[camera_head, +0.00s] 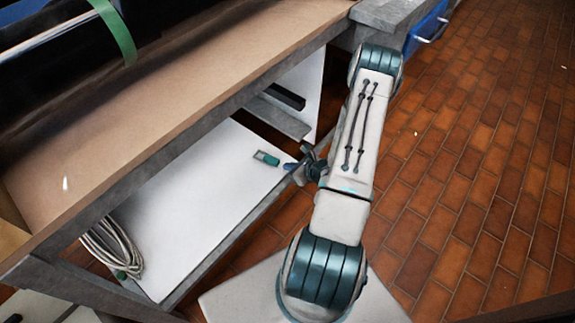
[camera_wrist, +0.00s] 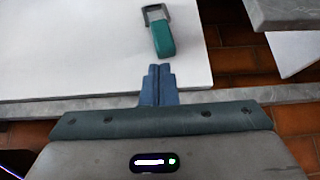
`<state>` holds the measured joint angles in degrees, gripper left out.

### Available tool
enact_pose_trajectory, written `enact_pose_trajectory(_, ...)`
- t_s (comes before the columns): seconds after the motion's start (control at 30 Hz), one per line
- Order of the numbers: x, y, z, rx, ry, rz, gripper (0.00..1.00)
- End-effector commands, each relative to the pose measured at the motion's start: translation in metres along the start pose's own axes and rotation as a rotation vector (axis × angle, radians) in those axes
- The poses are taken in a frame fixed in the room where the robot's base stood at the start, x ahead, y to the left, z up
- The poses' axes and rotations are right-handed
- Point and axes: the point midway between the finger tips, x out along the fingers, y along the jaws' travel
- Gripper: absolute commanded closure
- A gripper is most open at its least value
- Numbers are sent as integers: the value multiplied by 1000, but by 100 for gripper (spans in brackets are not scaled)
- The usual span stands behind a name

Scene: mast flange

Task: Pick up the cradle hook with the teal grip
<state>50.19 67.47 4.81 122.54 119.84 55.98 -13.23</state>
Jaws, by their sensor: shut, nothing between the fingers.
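The cradle hook with the teal grip (camera_head: 266,158) lies on the white lower shelf (camera_head: 200,200) near its right end. In the wrist view the hook (camera_wrist: 162,38) shows its teal grip toward me and its grey metal loop pointing away. My gripper (camera_wrist: 158,72) is shut and empty, with its blue fingers together over the shelf's front edge. The fingertips are just short of the near end of the teal grip and a little left of it. In the head view my gripper (camera_head: 293,165) is at the shelf edge, right of the hook, partly hidden by my wrist.
A coiled pale cable (camera_head: 112,248) lies at the shelf's left end. The wooden bench top (camera_head: 170,90) overhangs the shelf. Brick-tiled floor (camera_head: 460,170) is open to the right.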

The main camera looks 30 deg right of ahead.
Motion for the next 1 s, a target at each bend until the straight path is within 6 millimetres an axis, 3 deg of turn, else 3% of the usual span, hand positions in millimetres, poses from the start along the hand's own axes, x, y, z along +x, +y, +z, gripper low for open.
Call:
enact_pose_trajectory(0.2, 43, 1, 26, -4, -2, 3, 100)
enact_pose_trajectory(0.43, 79, 2, 52, -4, -3, 4, 100)
enact_pose_trajectory(0.53, 81, 1, 41, 1, 1, 2, 100)
enact_pose_trajectory(1.0, 85, 4, 35, -1, 7, 9, 100)
